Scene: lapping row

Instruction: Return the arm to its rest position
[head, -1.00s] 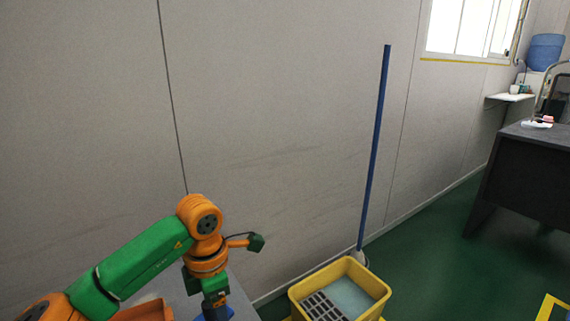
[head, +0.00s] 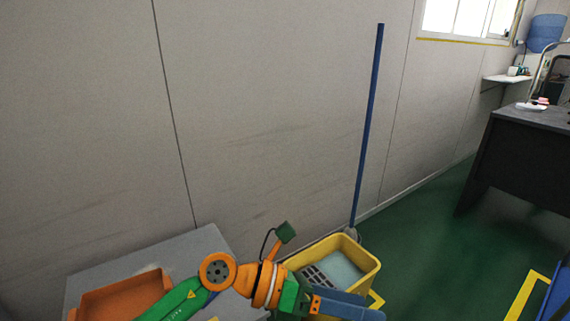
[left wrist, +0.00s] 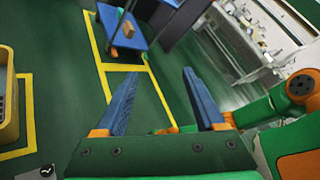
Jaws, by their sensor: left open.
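My left arm reaches in from the lower left in the head view, with an orange elbow joint and a green link. My left gripper (head: 350,304) is at the bottom middle, pointing right, in front of the yellow mop bucket (head: 372,277). In the left wrist view its two blue fingers (left wrist: 158,76) are spread apart with nothing between them, only the floor further off. An orange and green arm link of mine shows at the right of that view. My right gripper does not show.
A grey table (head: 200,243) with an orange tray (head: 122,296) stands at the lower left. A blue pole (head: 368,125) leans by the wall behind the bucket. A dark desk (head: 525,160) is at the right. In the left wrist view a blue cart (left wrist: 112,35) carries a small box (left wrist: 126,29).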

